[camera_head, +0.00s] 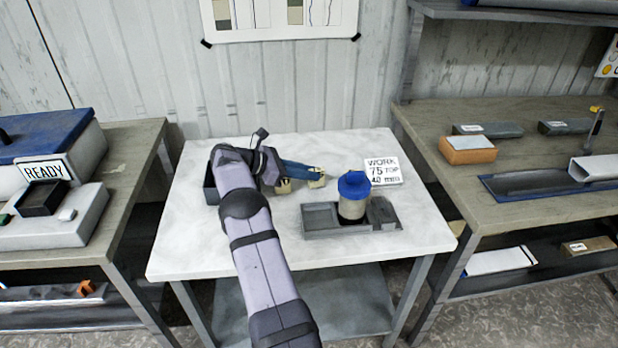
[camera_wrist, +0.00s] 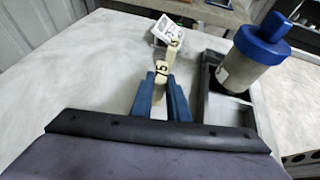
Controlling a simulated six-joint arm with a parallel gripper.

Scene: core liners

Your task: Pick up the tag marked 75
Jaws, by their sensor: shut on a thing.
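My gripper (camera_head: 303,173) has blue fingers and reaches over the white table. In the wrist view its fingers (camera_wrist: 161,84) are closed on a narrow cream tag (camera_wrist: 162,72). The tag has a dark mark that looks like a 5; I cannot read the whole number. Part of the tag is hidden between the fingers. In the head view cream pieces show at the finger ends and just below them, small and hard to separate. I cannot tell whether the tag is clear of the table.
A grey tray (camera_head: 322,234) holds an upright cylinder with a blue cap (camera_head: 354,186), right of my gripper. A white card (camera_head: 382,170) reading WORK 75 TOP 40 mm stands behind. A dark box (camera_head: 210,188) is partly behind my arm. The table's front left is clear.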

